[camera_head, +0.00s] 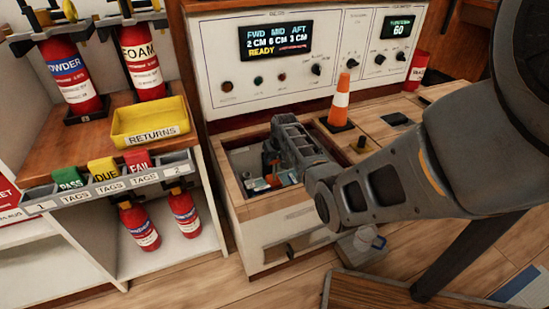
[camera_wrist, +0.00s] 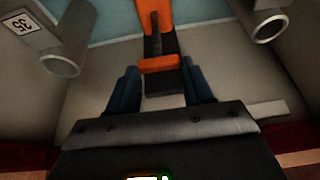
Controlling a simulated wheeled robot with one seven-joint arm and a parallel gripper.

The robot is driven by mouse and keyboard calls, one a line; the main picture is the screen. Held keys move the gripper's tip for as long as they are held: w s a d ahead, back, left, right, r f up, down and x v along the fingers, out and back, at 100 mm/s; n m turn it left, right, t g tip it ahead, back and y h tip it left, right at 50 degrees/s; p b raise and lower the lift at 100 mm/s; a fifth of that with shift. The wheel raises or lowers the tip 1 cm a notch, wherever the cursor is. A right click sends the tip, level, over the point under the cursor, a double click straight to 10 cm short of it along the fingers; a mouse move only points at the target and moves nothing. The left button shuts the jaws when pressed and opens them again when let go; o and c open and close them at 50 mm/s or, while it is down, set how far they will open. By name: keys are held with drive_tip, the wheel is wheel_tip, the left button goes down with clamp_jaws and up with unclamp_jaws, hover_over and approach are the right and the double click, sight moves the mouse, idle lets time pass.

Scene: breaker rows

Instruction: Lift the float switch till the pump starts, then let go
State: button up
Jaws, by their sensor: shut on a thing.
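The float switch, an orange piece with a dark strip, shows in the wrist view (camera_wrist: 160,63) between two dark blue fingers. It is small and partly hidden by my arm in the head view (camera_head: 273,180), inside an open well (camera_head: 238,178) in the wooden bench. My gripper (camera_wrist: 160,82) is shut on the orange float and reaches down into the well; it also shows in the head view (camera_head: 277,172). The panel display (camera_head: 276,40) reads FWD 2 CM, MID 6 CM, AFT 3 CM, and READY.
Grey pipe ends stand at the left (camera_wrist: 62,60) and right (camera_wrist: 268,25) of the float. An orange cone (camera_head: 341,100) stands on the bench behind my arm. A yellow returns tray (camera_head: 150,122) and fire extinguishers (camera_head: 72,72) are at the left.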

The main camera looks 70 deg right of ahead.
drive_tip(key=shift+r+p, duration=1.95)
clamp_jaws()
drive_tip(key=shift+f, duration=0.1)
drive_tip(key=o, duration=1.4)
unclamp_jaws()
drive_tip(key=shift+p+v, duration=1.8)
drive_tip(key=shift+v, duration=2.1)
